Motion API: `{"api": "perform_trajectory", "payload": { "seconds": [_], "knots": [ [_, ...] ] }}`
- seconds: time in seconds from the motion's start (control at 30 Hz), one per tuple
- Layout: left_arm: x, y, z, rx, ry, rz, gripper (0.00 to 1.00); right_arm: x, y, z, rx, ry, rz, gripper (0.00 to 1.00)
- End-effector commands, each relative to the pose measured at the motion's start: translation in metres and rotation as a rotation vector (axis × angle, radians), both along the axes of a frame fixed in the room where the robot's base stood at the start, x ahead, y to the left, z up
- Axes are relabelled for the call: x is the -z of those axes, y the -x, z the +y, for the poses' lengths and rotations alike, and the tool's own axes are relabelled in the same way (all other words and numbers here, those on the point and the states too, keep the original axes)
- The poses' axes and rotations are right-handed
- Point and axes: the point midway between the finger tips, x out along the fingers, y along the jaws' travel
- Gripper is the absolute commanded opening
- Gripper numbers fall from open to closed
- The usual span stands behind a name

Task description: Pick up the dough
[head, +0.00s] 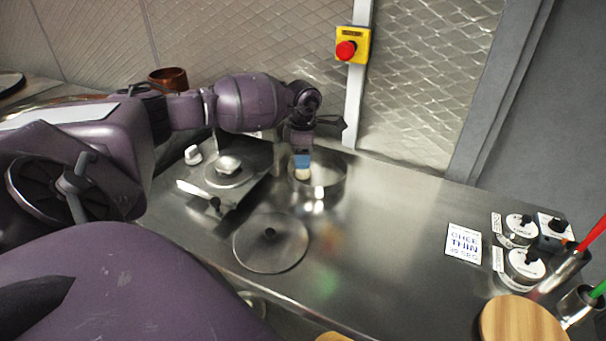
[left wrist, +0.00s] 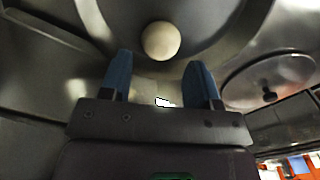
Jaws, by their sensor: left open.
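The dough (left wrist: 161,41) is a pale round ball inside a round metal pot (left wrist: 105,20), just past the fingertips in the left wrist view. In the head view the dough (head: 303,175) shows as a small pale patch at the left of the pot (head: 338,188). My left gripper (head: 302,160) points down over the pot, its blue fingers right above the dough. In the left wrist view its two blue fingers (left wrist: 158,60) are spread apart with nothing held between them. My right gripper is not in view.
A round metal lid (head: 285,255) lies on the steel counter in front of the pot. A metal press-like device (head: 222,177) stands left of the pot. A sign (head: 463,242), labelled canisters (head: 524,266) and a round wooden board (head: 522,322) are at the right. The mid-right counter is clear.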

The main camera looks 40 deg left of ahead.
Motion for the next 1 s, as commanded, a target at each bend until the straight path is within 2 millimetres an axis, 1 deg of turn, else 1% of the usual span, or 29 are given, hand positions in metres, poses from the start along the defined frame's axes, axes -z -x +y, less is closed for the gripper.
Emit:
{"api": "perform_trajectory", "payload": {
  "seconds": [0.17,0.3,0.43,0.67,0.77,1.0],
  "knots": [
    [0.015,0.000,-0.001,0.000,0.001,0.001,0.56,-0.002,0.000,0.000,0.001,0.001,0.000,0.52],
    [0.035,0.000,-0.001,-0.001,0.002,0.002,0.56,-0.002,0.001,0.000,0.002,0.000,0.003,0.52],
    [0.048,0.000,-0.001,-0.001,0.001,0.000,0.56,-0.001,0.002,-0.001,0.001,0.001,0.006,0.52],
    [0.050,0.000,-0.001,0.000,0.001,-0.001,0.56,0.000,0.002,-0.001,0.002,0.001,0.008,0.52],
    [0.050,0.000,-0.001,0.000,0.001,-0.001,0.42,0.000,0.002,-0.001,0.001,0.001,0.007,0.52],
    [0.050,0.000,-0.001,0.000,0.001,-0.001,0.42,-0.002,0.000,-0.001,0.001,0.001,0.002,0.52]
  ]
}}
